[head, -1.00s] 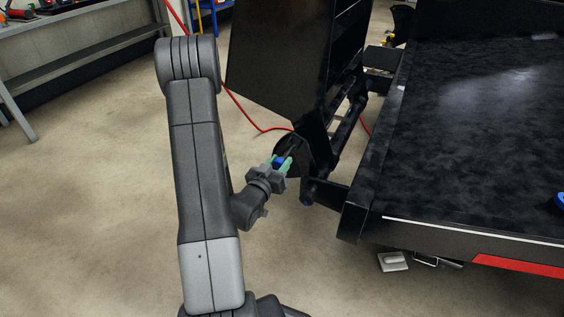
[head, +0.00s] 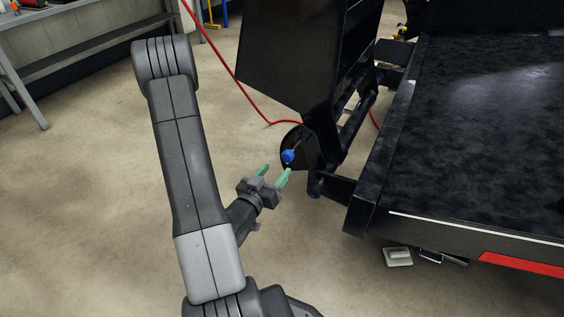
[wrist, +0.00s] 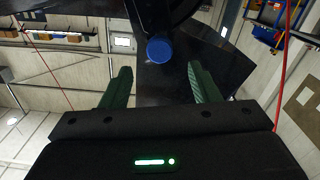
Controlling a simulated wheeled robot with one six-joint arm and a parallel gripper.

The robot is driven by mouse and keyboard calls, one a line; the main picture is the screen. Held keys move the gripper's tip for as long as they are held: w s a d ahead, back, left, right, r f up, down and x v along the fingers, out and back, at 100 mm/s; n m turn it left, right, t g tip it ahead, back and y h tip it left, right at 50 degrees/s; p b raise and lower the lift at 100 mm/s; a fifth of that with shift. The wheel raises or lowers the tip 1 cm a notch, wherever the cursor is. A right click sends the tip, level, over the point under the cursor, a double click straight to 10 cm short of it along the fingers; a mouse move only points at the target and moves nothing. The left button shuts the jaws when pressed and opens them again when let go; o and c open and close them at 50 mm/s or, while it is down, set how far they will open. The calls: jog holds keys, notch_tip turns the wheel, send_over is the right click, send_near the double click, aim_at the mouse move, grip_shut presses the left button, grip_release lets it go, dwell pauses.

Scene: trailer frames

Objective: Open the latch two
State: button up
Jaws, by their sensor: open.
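The latch shows as a blue knob (head: 288,156) on a dark rounded plate (head: 303,146) at the lower corner of the black upright panel, left of the trailer bed. My gripper (head: 274,172) is open and empty, with its green fingers pointing toward the knob from below and left. The knob stands apart from the fingertips. In the wrist view the round blue knob (wrist: 160,49) lies ahead of and between the two green fingers, beyond their tips. Whether the latch is open or shut I cannot tell.
The black trailer bed (head: 470,130) fills the right side, with its frame edge close to the right of my gripper. A red cable (head: 243,95) runs behind the panel. A grey workbench (head: 85,50) stands at the back left. The floor on the left is clear.

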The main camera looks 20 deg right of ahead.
aim_at(286, 158)
jog(key=shift+v, duration=2.6)
jog(key=x, duration=1.4)
jog(key=shift+s, duration=0.1)
jog(key=shift+a, duration=0.1)
